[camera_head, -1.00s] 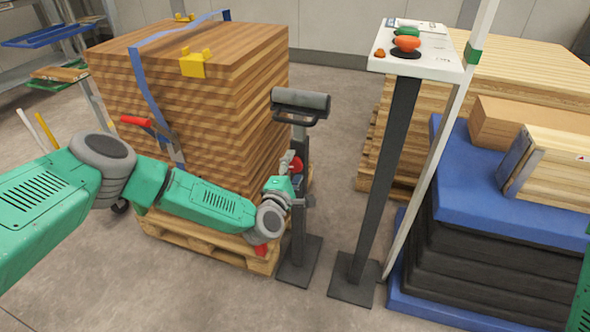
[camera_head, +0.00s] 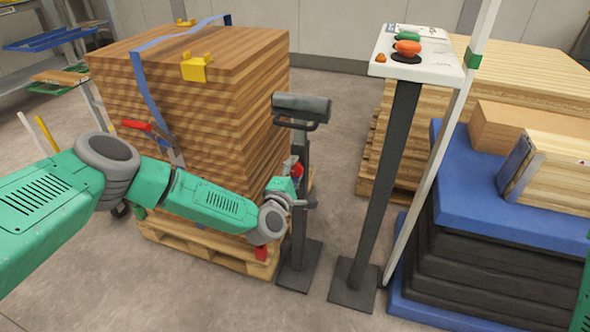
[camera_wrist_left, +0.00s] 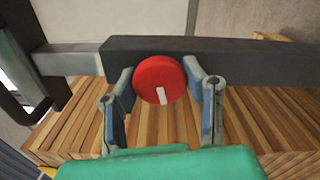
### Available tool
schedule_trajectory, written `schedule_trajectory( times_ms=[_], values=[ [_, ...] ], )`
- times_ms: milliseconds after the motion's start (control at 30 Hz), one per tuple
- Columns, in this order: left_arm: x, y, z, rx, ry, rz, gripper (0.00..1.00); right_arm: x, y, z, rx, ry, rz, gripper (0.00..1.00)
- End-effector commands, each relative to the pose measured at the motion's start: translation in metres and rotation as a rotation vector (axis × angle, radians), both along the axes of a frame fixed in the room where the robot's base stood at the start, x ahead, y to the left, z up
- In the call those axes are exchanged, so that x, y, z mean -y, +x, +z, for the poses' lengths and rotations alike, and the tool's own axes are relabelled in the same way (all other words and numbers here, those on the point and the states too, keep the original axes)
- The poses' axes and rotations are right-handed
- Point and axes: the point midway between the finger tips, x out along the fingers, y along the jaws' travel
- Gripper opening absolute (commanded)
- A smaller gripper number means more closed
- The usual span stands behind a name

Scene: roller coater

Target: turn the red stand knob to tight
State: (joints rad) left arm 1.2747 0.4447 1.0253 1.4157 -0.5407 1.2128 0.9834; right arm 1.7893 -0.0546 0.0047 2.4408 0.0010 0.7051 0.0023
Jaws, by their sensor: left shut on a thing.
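The red stand knob (camera_wrist_left: 160,80) is a round disc with a white mark. In the head view the fingers are small and partly hidden by the wrist. My right gripper is out of view.
A strapped wood stack (camera_head: 215,110) stands on a pallet close behind my left arm. Right of the stand is a control panel (camera_head: 440,68) on a dark post, then a pale slanted pole (camera_head: 432,175) and blue-and-black stacked blocks (camera_head: 500,215). Bare floor lies in front.

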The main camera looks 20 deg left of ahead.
Motion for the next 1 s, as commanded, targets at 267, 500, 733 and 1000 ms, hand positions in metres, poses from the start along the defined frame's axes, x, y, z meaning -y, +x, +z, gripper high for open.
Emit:
schedule_trajectory(
  times_ms=[267,500,733,1000],
  values=[
    [0.002,-0.002,-0.002,0.0,0.183,-0.006,0.09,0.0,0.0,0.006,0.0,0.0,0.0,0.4],
    [0.002,-0.002,-0.003,0.006,0.409,-0.007,0.09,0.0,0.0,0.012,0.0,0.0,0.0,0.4],
    [0.002,-0.002,-0.004,0.012,0.627,-0.008,0.09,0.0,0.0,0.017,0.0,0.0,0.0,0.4],
    [0.002,-0.003,-0.005,0.019,0.884,-0.01,0.09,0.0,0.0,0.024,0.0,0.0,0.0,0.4]
  ],
)
